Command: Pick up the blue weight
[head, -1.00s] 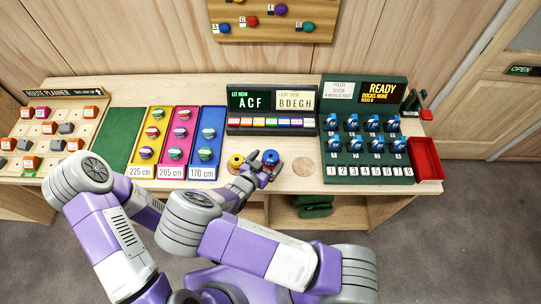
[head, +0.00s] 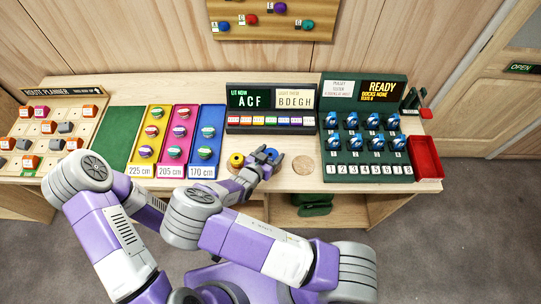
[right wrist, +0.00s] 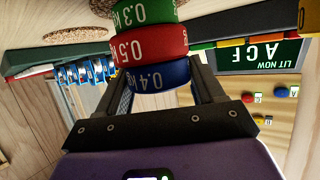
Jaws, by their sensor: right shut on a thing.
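In the right wrist view, which is upside down, the blue weight (right wrist: 160,77) reads 0.4 kg. It sits in a stack with a red 0.5 kg weight (right wrist: 150,45) beneath it and a green 0.3 kg weight (right wrist: 146,14) lowest. My right gripper (head: 264,155) is shut on the blue weight, with a finger on each side; it also shows in the right wrist view (right wrist: 163,82). I cannot tell whether the blue weight is clear of the red one. My left gripper is not in view.
A yellow weight (head: 236,160) stands just left of my right gripper. A round wooden disc (head: 305,166) lies to the right. The display box (head: 270,128) stands behind, colored trays (head: 222,117) are left, and a green pulley rack (head: 327,158) is right.

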